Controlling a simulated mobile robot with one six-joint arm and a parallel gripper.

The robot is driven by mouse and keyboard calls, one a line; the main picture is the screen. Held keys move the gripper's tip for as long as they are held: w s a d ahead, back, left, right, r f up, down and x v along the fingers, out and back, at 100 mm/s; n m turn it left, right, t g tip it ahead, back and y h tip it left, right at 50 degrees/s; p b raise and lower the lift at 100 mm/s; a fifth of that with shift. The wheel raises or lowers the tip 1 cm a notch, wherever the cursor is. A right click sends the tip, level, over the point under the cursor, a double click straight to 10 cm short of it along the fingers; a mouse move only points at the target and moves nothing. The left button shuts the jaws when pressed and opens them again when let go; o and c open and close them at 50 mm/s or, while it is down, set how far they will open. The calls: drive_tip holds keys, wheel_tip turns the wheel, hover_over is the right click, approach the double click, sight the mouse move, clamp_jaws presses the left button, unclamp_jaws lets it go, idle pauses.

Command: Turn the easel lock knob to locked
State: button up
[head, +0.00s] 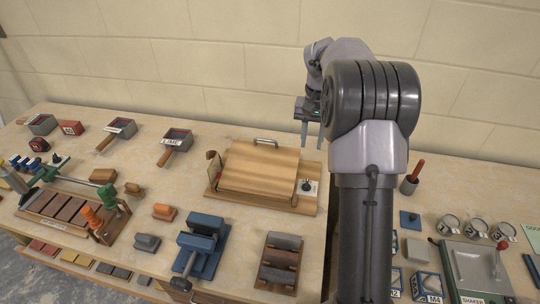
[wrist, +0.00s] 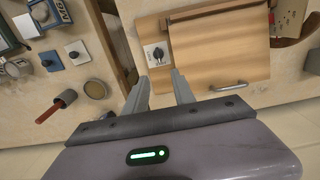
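The wooden easel (head: 262,168) lies on the bench with its slanted board and a metal handle at the top edge. Its lock knob (head: 306,186) is small and dark on a pale plate at the board's right side. In the wrist view the knob (wrist: 158,53) sits beyond my fingertips, beside the board (wrist: 215,55). The knob's pointer and the plate's marks are too small to read. My gripper (head: 312,136) is above the bench behind the easel's right side. In the wrist view my gripper (wrist: 160,78) has its two fingers apart with nothing between them, short of the knob.
A blue vise (head: 203,245) and a rack of dark blocks (head: 278,262) stand in front of the easel. A cup with a red-handled tool (head: 409,185) stands to the right. My arm hides part of the bench.

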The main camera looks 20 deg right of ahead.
sight(307, 183)
drive_tip(key=f+b, duration=0.2)
drive_tip(key=f, duration=0.4)
drive_tip(key=f+b, duration=0.2)
drive_tip(key=f, duration=0.4)
drive_tip(key=f+b, duration=0.3)
drive_tip(key=f, duration=0.3)
drive_tip(key=shift+s+d, duration=0.1)
drive_tip(key=shift+d, duration=0.15)
drive_tip(key=shift+r, duration=0.1)
clamp_jaws()
